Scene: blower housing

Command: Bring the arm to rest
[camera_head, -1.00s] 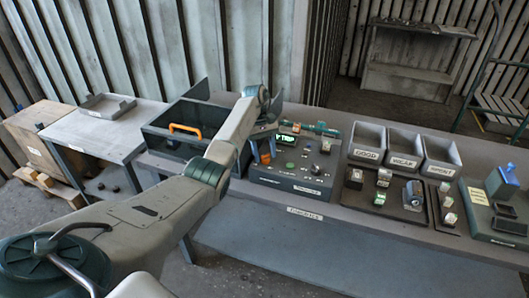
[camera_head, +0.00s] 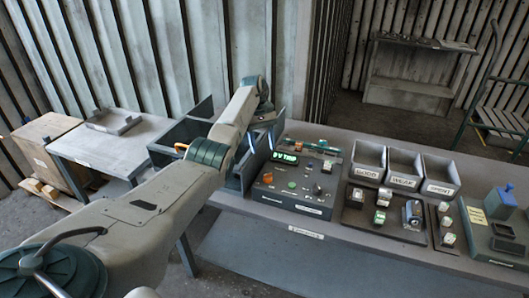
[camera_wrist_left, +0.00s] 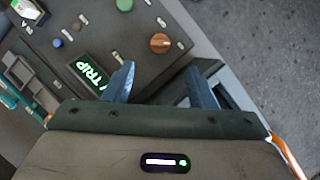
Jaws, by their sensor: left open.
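My left arm reaches in from the lower left of the head view. My left gripper (camera_head: 262,138) points down above the gap between the dark bin and the control panel (camera_head: 290,205); part of it is hidden by the wrist. In the left wrist view the two blue fingers of the left gripper (camera_wrist_left: 160,84) stand apart with nothing between them. The panel carries an orange knob (camera_head: 267,178), a lit green TRIP display (camera_head: 286,157) and small buttons. The orange knob (camera_wrist_left: 160,43) also shows in the wrist view, beyond the fingers and apart from them. My right gripper is in no view.
A dark bin with an orange handle (camera_head: 181,147) stands left of the panel. Three grey bins (camera_head: 404,170) stand right of it, behind a dark tray (camera_head: 354,215) with small parts. A blue device (camera_head: 500,203) is at the far right. A low side table (camera_head: 85,150) stands left.

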